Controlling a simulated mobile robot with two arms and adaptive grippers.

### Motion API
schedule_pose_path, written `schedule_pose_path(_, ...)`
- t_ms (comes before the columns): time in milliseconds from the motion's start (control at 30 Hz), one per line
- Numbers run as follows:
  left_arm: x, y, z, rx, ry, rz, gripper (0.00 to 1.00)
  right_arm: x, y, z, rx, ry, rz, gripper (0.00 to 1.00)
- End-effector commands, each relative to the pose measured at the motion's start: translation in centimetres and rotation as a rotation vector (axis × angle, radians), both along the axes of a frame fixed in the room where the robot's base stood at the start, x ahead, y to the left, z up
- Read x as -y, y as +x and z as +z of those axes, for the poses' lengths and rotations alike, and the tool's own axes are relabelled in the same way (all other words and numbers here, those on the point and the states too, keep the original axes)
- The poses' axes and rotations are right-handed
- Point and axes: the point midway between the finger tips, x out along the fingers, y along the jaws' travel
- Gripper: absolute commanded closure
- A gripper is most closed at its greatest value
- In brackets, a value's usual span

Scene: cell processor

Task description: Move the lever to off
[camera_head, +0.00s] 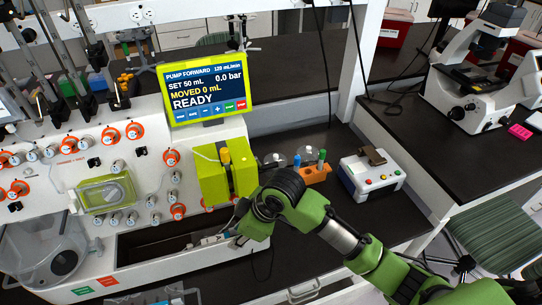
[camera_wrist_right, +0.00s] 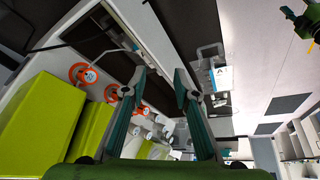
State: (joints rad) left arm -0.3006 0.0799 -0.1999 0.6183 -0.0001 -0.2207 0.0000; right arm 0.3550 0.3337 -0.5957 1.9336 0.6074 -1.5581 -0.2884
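The white processor panel (camera_head: 130,165) carries several round knobs and orange rings. I cannot make out for sure which part is the lever. My right gripper (camera_head: 214,240) is low at the panel's front, beside the lower end of the lime green box (camera_head: 213,176). In the right wrist view its two fingers (camera_wrist_right: 161,76) stand apart with nothing seen between them. The lime box shows there at lower left (camera_wrist_right: 38,118), with orange-ringed knobs (camera_wrist_right: 84,74) by the fingers. My left gripper does not show clearly in either view.
A display (camera_head: 207,83) reads READY above the panel. An orange tube rack (camera_head: 314,174) and a white button box (camera_head: 370,176) stand right of the lime box. A microscope (camera_head: 485,70) is on the right bench. The dark bench below my right arm looks mostly clear.

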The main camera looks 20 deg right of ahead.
Motion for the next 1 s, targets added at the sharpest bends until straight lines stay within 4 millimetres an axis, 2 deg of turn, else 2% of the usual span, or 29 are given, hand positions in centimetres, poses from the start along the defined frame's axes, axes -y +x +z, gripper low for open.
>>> schedule_pose_path(33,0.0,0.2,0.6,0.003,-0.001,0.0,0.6,0.0,1.0,2.4,0.024,-0.03,0.063,0.72)
schedule_pose_path(167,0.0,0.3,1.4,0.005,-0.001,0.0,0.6,0.2,1.9,6.8,0.049,-0.113,0.225,0.72)
schedule_pose_path(267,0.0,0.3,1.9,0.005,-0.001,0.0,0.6,1.1,2.3,10.1,0.059,-0.191,0.337,0.72)
schedule_pose_path(333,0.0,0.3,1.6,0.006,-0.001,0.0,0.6,2.1,3.6,11.1,0.056,-0.236,0.38,0.72)
schedule_pose_path(467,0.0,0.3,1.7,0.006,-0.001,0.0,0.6,4.4,5.6,14.5,0.049,-0.319,0.444,0.72)
schedule_pose_path(700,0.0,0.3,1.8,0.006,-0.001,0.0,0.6,9.3,8.3,21.6,0.022,-0.435,0.498,0.72)
schedule_pose_path(833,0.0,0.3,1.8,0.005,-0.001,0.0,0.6,11.1,8.8,24.5,0.009,-0.463,0.505,0.72)
schedule_pose_path(1000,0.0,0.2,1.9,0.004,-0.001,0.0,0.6,12.1,9.0,25.9,0.001,-0.473,0.508,0.72)
